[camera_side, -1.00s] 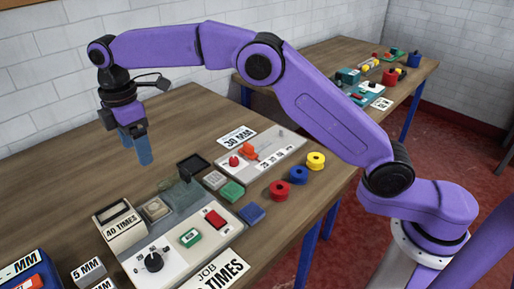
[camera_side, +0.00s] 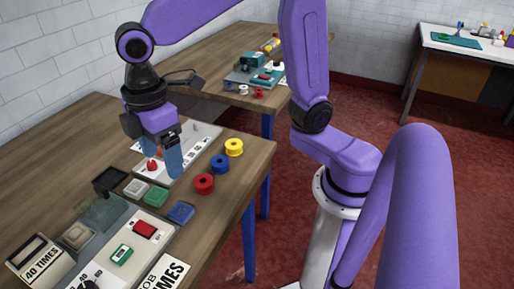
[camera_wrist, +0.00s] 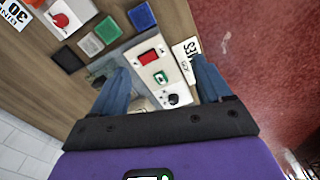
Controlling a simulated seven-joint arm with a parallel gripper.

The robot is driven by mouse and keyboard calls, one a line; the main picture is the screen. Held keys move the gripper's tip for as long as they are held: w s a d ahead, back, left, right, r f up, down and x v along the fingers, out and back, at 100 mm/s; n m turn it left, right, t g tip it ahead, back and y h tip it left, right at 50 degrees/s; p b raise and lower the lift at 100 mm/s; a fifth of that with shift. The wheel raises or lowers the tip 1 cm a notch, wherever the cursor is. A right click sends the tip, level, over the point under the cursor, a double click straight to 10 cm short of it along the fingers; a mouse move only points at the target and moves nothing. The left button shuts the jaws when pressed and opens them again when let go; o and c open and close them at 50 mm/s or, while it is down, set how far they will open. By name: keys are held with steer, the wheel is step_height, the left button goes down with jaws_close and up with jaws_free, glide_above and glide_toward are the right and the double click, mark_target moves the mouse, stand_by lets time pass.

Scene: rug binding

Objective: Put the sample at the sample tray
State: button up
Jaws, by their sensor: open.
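My gripper (camera_side: 173,157) is open and empty, fingers pointing down. In the side view it appears in front of the pale board near the coloured spools. No label marks the sample or sample tray. Three small square pieces lie in a row: grey-white (camera_side: 137,188), green (camera_side: 156,196) and blue (camera_side: 181,212). They also show in the wrist view: grey-white (camera_wrist: 91,44), green (camera_wrist: 107,29) and blue (camera_wrist: 141,16). A shallow black square tray (camera_side: 110,179) lies beside the grey-white piece. A beige block (camera_side: 78,235) sits on the grey machine; I cannot tell whether it is a sample.
Red (camera_side: 204,183), blue (camera_side: 220,164) and yellow (camera_side: 233,147) spools stand near the table edge. Bare wood (camera_side: 60,150) lies at the left.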

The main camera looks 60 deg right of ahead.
steer(key=s+d+f+m, duration=0.1)
steer(key=s+d+f, duration=0.1)
steer(key=s+d, duration=0.5)
steer(key=s+d+f+m, duration=0.1)
steer(key=s+d+f, duration=0.1)
steer(key=s+d, duration=0.5)
steer(key=shift+s+d+f, duration=0.3)
steer(key=shift+s+f, duration=0.05)
steer(key=shift+s, duration=0.45)
steer(key=shift+o, duration=0.5)
steer(key=shift+s+d+f, duration=0.2)
steer(key=shift+s+d, duration=0.1)
